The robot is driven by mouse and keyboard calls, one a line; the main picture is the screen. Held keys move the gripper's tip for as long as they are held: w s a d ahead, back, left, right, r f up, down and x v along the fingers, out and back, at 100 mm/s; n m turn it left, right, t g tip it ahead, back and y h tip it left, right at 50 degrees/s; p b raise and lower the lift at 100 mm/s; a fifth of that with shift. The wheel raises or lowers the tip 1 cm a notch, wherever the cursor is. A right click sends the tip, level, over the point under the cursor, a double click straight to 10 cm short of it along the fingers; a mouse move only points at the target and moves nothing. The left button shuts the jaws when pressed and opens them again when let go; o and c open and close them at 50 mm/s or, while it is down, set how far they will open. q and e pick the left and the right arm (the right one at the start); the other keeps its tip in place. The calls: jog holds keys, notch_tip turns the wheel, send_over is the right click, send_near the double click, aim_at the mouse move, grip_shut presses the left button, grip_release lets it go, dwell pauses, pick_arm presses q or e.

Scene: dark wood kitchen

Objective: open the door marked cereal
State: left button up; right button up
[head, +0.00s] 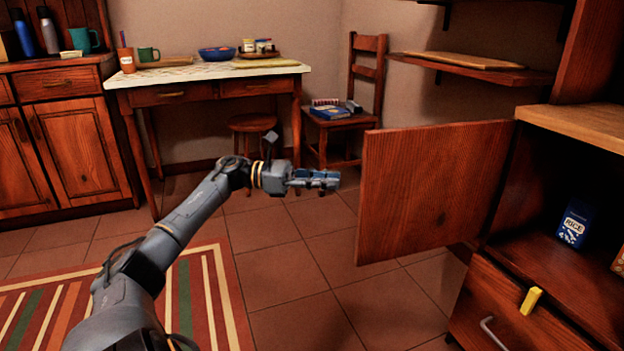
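A wooden cabinet door (432,190) stands swung wide open to the left of the cabinet (572,116) on the right side of the head view. I see no cereal mark on the face turned to me; its other face is hidden. Inside the open compartment stands a blue box marked RICE (574,224). My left gripper (328,179) is in the air to the left of the door's free edge, apart from it in the picture. It appears empty, but its finger opening is unclear from this side. My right gripper is out of view.
Below the compartment is a drawer (510,325) with a grey handle and a yellow object (530,300) at its top edge. A table (208,72) with dishes and a chair (350,122) holding boxes stand behind. A striped rug (205,300) lies at left; tiled floor is clear.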

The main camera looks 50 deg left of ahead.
pick_arm(q)
jog(key=v, duration=0.3)
jog(key=shift+s+a, duration=0.25)
jog(key=shift+a, duration=0.05)
dwell(0.4)
